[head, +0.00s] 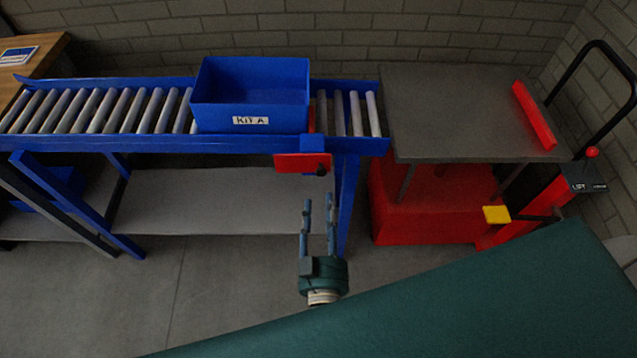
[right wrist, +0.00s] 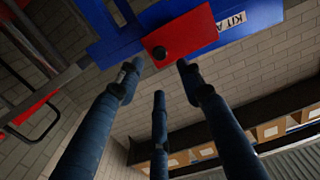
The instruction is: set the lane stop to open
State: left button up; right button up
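The lane stop shows as a red plate (head: 300,162) with a black knob on the front rail of the roller conveyor (head: 100,148). A narrow red upright part stands above it at the right side of the blue KIT A bin (head: 250,92). In the right wrist view the red plate (right wrist: 190,28) and its knob (right wrist: 159,53) lie just beyond the fingertips. My right gripper (head: 319,207) is below and in front of the plate, its fingers apart and empty. They also show apart in the right wrist view (right wrist: 160,84), not touching the plate. My left gripper is not in view.
The bin sits on the rollers, left of the stop. A grey-topped red lift cart (head: 455,105) with a red bar (head: 534,115) and yellow pedal (head: 496,214) stands at the conveyor's right end. A grey shelf (head: 215,200) lies under the conveyor. A wooden table (head: 45,50) stands far left.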

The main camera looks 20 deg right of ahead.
aim_at(321, 174)
jog(key=p+x, duration=0.1)
jog(key=x, duration=0.4)
jog(key=shift+w+d+r, duration=0.1)
jog(key=shift+w, duration=0.25)
jog(key=x, duration=0.3)
jog(key=shift+w, duration=0.35)
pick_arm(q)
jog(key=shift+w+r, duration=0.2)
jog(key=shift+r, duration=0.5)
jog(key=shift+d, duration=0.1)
pick_arm(e)
jog(key=shift+c, duration=0.5)
